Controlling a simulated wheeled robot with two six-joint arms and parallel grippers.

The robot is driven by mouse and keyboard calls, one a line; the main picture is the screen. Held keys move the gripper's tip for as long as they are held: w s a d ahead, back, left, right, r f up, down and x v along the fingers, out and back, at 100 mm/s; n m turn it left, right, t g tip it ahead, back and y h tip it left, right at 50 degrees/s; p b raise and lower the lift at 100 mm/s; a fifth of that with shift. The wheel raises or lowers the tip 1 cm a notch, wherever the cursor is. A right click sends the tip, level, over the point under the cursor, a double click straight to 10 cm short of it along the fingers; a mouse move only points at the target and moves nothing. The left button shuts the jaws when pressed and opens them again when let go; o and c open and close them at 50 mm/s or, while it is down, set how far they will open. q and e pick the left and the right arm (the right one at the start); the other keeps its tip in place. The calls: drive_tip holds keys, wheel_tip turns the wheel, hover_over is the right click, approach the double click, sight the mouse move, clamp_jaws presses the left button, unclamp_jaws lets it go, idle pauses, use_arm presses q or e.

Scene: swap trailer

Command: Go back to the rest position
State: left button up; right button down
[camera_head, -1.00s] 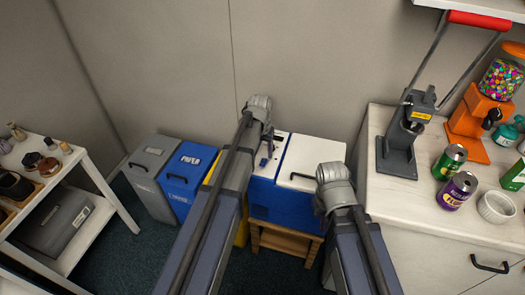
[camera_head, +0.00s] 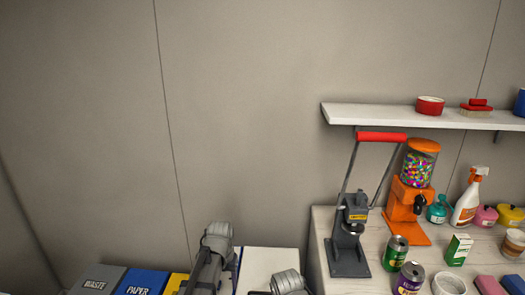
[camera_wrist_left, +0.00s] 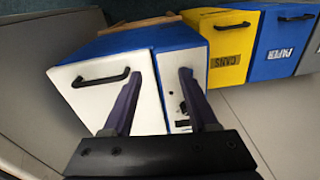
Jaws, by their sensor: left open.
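My left gripper (camera_wrist_left: 160,74) is open and empty in the left wrist view. Its two fingers stand apart in front of the blue-and-white cooler box (camera_wrist_left: 85,90), which has a black handle. I cannot tell how far the fingertips are from it. In the head view only grey links of my arms show at the bottom edge, before the white lid of the box (camera_head: 262,262). My right gripper is not in view.
Waste (camera_head: 96,279), paper (camera_head: 143,283) and yellow cans (camera_wrist_left: 229,48) bins stand beside the box. The counter (camera_head: 318,245) at right holds a can crusher (camera_head: 348,245), an orange candy dispenser (camera_head: 407,205), cans and bottles. A wall shelf (camera_head: 370,114) hangs above it.

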use_arm(q)
drive_tip(key=s+d+r+m, duration=0.1)
drive_tip(key=s+d, duration=0.1)
drive_tip(key=s, duration=0.4)
drive_tip(key=s+d+r+p, duration=0.1)
drive_tip(key=s+d, duration=0.2)
drive_tip(key=s, duration=0.3)
drive_tip(key=s+d+r+m+g+y+p, duration=0.1)
drive_tip(key=s+d, duration=0.2)
drive_tip(key=s, duration=0.3)
drive_tip(key=shift+s+d+m, duration=0.15)
drive_tip(key=shift+s+m, duration=0.05)
drive_tip(key=shift+m, duration=0.1)
